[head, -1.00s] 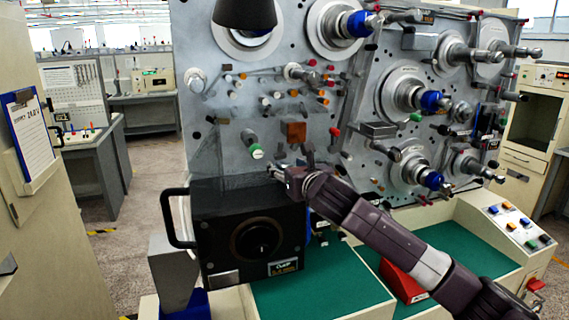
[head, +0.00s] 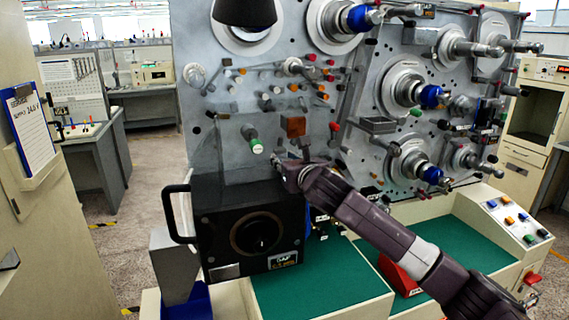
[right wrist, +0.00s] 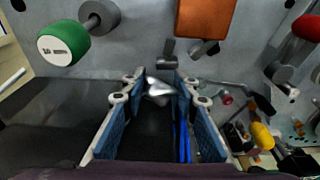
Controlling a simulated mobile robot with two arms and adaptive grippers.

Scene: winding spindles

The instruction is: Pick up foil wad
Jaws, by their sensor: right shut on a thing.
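The foil wad (right wrist: 158,88) is a small, crumpled, shiny silver lump in the right wrist view. It sits between the blue-padded fingers of my right gripper (right wrist: 160,97), near their tips. The gripper is shut on it. In the head view my right gripper (head: 283,166) is above the top of the black box, in front of the grey machine panel. The wad is too small to make out clearly there. My left gripper is not in view.
The black box (head: 220,232) with a round dial and side handle stands just below the gripper. A green-tipped knob (head: 256,145) and an orange-brown block (head: 296,127) stick out from the panel close by. A red bin (head: 402,277) lies on the green mat (head: 330,290).

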